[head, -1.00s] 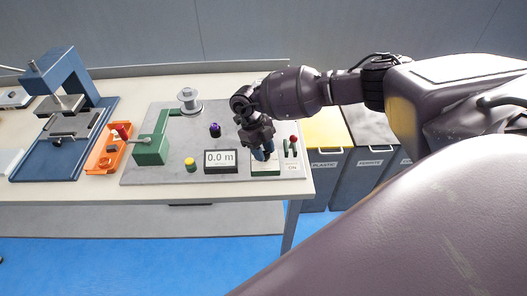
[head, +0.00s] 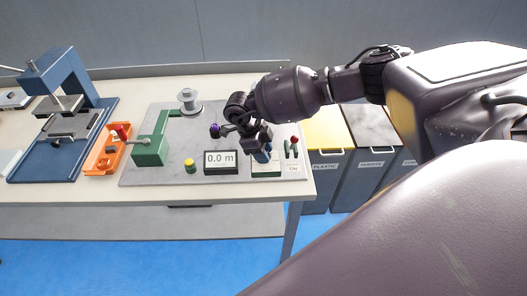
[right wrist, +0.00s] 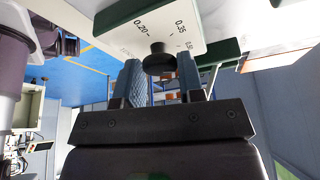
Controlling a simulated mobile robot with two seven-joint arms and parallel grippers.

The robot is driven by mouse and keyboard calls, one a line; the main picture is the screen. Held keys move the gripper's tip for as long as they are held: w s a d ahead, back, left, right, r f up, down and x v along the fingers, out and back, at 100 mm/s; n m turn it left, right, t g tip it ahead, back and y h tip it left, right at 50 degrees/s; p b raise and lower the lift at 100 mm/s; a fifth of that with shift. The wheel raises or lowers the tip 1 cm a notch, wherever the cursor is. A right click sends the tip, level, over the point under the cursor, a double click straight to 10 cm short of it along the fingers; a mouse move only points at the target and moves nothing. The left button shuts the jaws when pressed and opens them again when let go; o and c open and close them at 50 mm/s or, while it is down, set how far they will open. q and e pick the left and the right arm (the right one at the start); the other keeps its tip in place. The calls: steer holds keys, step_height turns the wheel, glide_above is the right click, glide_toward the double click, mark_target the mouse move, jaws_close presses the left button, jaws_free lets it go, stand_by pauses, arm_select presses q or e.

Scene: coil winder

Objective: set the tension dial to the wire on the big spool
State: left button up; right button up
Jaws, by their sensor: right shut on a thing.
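The tension dial has a white plate (right wrist: 160,30) marked 0.20, 0.35 and a third, partly cut-off label, with a black knob (right wrist: 158,56) at its middle. In the head view the dial's box (head: 266,170) sits at the right front of the grey winder board, mostly under my right gripper (head: 263,157). In the right wrist view my right gripper (right wrist: 159,72) has its blue fingers on either side of the knob, shut on it. Where the knob points is unclear. The big spool (head: 189,102) is silver-grey and stands at the board's back; its wire label cannot be read. My left gripper is out of view.
A display (head: 221,161) reading 0.0 m, a yellow button (head: 190,165) and a purple-topped knob (head: 215,130) are left of my gripper. A red-tipped switch (head: 294,147) stands close on its right. A green winder (head: 150,148) and orange tray (head: 106,158) are farther left.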

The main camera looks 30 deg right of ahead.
steer(key=o, duration=0.9)
steer(key=v, duration=1)
steer(key=shift+w+a+r, duration=0.1)
steer(key=shift+w+r, duration=0.1)
steer(key=shift+r, duration=0.15)
